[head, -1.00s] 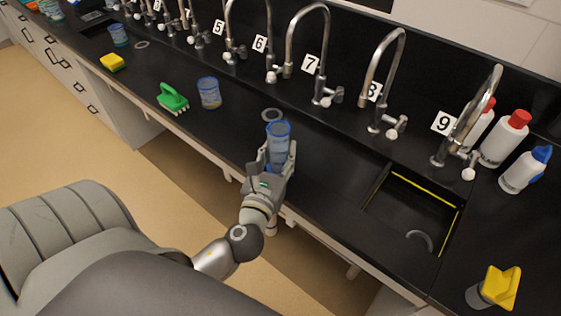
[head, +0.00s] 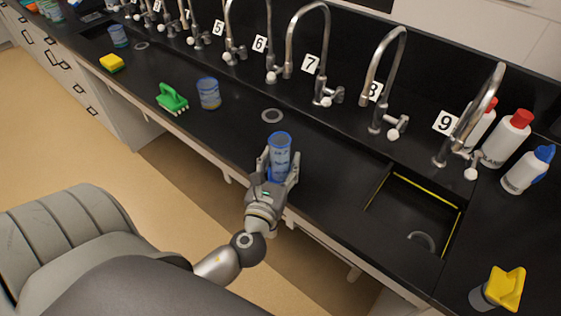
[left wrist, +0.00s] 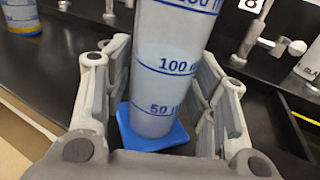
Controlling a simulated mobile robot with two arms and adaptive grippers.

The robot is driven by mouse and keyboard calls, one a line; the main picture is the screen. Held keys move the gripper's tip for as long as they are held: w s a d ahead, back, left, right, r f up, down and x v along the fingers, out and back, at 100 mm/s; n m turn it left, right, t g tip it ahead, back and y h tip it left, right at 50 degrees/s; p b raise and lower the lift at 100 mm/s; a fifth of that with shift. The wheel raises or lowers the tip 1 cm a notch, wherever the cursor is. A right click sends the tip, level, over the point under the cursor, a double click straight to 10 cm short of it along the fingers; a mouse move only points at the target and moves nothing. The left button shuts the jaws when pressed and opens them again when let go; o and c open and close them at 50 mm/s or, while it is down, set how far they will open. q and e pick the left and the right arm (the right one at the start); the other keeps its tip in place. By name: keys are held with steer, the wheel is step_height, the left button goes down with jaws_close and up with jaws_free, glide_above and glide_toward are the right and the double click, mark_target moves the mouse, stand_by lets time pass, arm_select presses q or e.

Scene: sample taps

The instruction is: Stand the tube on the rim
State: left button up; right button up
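The tube (head: 279,152) is a clear measuring cylinder with blue markings and a blue foot. It stands upright on the black counter close to the front edge, nearer to me than a grey ring (head: 272,115) set in the counter. My left gripper (head: 279,166) has its fingers on both sides of the tube, spread with gaps. In the left wrist view, the tube (left wrist: 172,70) stands between the open fingers, its blue foot (left wrist: 150,134) low between them. The palm hides part of the foot's near side. My right gripper is not in view.
A blue-marked beaker (head: 208,93), a green brush (head: 172,98) and a yellow sponge (head: 112,62) are to the left. A sink (head: 413,212) opens to the right. Numbered taps line the back. White bottles (head: 507,138) stand at the right.

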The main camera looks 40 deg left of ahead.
arm_select(q)
steer(key=shift+s+r, duration=0.1)
steer(key=shift+s, duration=0.05)
steer(key=b+v, duration=0.4)
steer(key=v, duration=0.7)
steer(key=shift+s, duration=0.35)
steer(key=shift+d+r, duration=0.1)
steer(key=shift+d, duration=0.05)
